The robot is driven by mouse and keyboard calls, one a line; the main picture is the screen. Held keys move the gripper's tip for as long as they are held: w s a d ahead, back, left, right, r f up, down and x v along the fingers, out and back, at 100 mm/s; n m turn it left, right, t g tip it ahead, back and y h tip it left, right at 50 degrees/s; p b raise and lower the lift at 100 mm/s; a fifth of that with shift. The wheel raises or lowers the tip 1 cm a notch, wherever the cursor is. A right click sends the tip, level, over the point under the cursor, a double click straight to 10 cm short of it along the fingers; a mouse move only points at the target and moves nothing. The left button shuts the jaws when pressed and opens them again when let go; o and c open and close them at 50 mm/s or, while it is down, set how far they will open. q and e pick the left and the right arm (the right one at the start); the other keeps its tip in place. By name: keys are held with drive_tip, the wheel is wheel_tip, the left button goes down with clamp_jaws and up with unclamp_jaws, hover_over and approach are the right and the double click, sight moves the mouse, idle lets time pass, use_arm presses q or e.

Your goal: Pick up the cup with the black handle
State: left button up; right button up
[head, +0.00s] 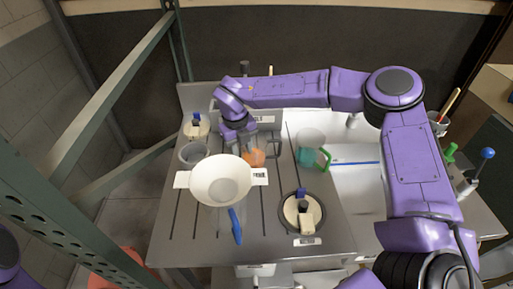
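My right arm reaches in from the right, and its gripper (250,147) points down at the back of the grey rack, just behind the white bowl. Its fingers are small and partly hidden, so I cannot tell whether they are open or hold anything. A grey cup (193,154) stands to the left of this gripper; its handle is not clear. An orange item (254,158) is right below the gripper. I cannot make out a black handle for certain. My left gripper is out of view.
The white bowl (221,181) stands at the rack's middle, with a blue handle (236,226) in front. A black-rimmed round container (303,211) is at front right. A green metal post (90,130) crosses the left. The rack's (183,235) front left is bare.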

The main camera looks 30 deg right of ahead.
drive_tip(key=shift+w+d+f, duration=0.1)
drive_tip(key=shift+d+f, duration=0.05)
drive_tip(key=shift+f, duration=0.8)
clamp_jaws()
drive_tip(key=shift+r, duration=0.15)
